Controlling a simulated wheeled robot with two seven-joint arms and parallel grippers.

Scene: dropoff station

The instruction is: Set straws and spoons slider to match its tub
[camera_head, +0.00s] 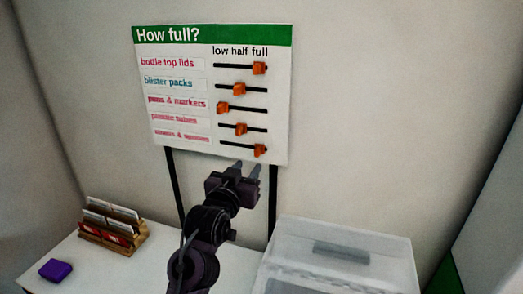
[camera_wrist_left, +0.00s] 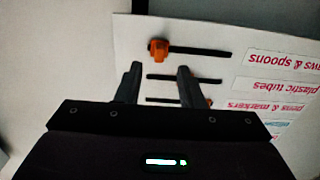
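The "How full?" board (camera_head: 182,150) stands upright on dark posts and carries several horizontal sliders with orange knobs. The bottom row's label is blurred in the head view; the wrist view reads "...ws & spoons" (camera_wrist_left: 283,58). Its orange knob (camera_head: 260,150) is at the right end, under "full". In the left wrist view, turned upside down, this knob (camera_wrist_left: 158,50) is at the left end of its slot. My left gripper (camera_head: 246,165) is open and empty just below the knob. Its fingertips (camera_wrist_left: 159,68) are apart, with the knob beyond and between them in the picture. My right gripper is out of view.
A translucent lidded tub (camera_head: 393,246) stands at the lower right; its fill and label cannot be read. A wooden card holder (camera_head: 112,241) and a purple block (camera_head: 55,269) are on the white table (camera_head: 85,278) at left. Other slider knobs sit close above.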

